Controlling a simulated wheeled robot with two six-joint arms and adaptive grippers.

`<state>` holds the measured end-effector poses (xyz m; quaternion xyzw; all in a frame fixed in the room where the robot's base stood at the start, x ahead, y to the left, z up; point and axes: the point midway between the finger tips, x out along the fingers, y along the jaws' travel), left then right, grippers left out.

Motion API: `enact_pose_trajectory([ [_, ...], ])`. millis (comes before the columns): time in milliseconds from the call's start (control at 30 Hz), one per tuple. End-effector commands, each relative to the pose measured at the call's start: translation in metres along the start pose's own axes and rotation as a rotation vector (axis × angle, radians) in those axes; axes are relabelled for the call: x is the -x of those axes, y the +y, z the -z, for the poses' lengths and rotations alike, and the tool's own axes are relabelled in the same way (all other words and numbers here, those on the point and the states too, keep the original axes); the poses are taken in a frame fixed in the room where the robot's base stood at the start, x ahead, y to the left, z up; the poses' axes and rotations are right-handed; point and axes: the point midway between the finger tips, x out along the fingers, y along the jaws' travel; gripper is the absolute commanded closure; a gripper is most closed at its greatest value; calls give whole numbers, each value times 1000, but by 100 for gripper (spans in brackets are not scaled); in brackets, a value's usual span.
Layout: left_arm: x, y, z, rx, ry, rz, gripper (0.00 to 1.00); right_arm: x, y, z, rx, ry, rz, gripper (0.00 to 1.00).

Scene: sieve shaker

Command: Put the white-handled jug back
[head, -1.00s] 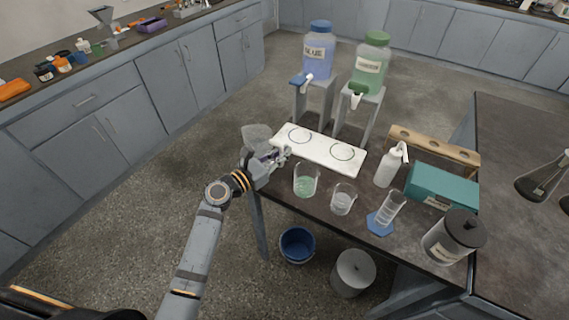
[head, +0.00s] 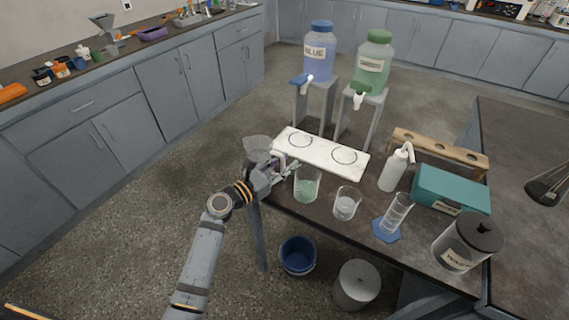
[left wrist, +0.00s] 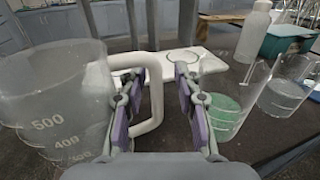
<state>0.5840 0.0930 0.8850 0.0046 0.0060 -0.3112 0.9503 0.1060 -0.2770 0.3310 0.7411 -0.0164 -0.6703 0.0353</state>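The jug (head: 257,147) is a clear, greyish measuring jug with a white handle. It stands upright at the left corner of the dark table, left of the white mat. In the left wrist view the jug (left wrist: 50,100) fills the left side, with its 500 and 400 marks facing me. Its white handle (left wrist: 155,95) passes between the fingers of my left gripper (left wrist: 158,90). The fingers are apart, with gaps beside the handle. In the head view my left gripper (head: 283,170) is right of the jug, partly covering it. My right gripper is not in view.
A white mat (head: 322,155) with two circles lies behind the gripper. A beaker of green liquid (head: 306,187) stands close to its right, then another beaker (head: 346,204). Blue (head: 319,55) and green (head: 372,60) dispensers stand behind. A blue bucket (head: 298,256) is on the floor.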

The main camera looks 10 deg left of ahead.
Motion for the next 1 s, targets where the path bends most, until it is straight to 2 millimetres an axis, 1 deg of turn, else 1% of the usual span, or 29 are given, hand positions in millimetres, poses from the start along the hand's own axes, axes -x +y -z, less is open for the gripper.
enact_pose_trajectory([
  [167,0,0,0,0,0,0,67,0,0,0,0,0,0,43],
  [267,1,0,-5,-1,0,0,67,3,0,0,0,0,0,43],
  [367,16,1,0,-4,4,-2,67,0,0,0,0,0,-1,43],
  [600,78,0,2,-8,7,2,67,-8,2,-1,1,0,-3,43],
  [700,97,-1,1,-6,6,4,67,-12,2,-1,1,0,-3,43],
  [833,112,0,0,-5,2,1,67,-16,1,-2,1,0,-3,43],
  [1000,119,0,-2,-1,1,1,67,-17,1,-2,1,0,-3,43],
])
